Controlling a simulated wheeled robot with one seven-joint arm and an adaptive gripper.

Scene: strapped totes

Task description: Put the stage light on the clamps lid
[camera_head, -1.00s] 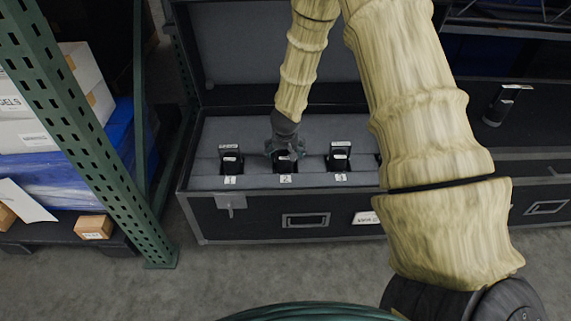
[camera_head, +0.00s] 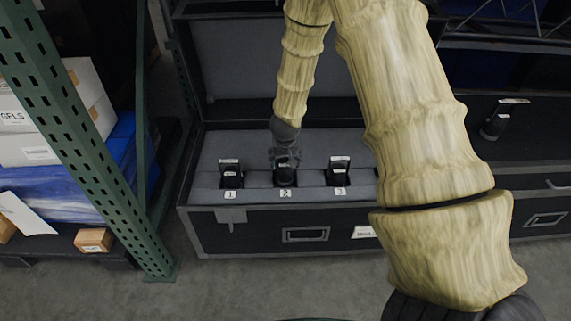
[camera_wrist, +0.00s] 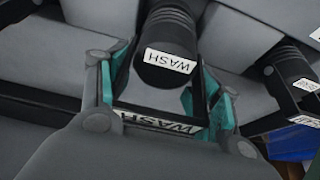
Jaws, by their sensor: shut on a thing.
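A black stage light (camera_head: 286,177) stands in the grey foam of the open case at the slot marked 2. My gripper (camera_head: 285,157) is over this light and shut on it. In the wrist view, the stage light (camera_wrist: 167,50) with WASH labels sits between my gripper's teal-edged fingers (camera_wrist: 168,100). Its lower part is hidden in the foam. Similar black lights stand at the slot marked 1 (camera_head: 230,174) and the slot marked 3 (camera_head: 339,172). A dark flat case top (camera_head: 535,140) is at the right; I cannot read a clamps label on it.
Another black light (camera_head: 497,120) stands on the dark case top. The open case's raised lid (camera_head: 250,60) is behind the lights. A green rack post (camera_head: 100,170) stands at the left, near stacked white boxes (camera_head: 35,120). My arm hides the case's right part.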

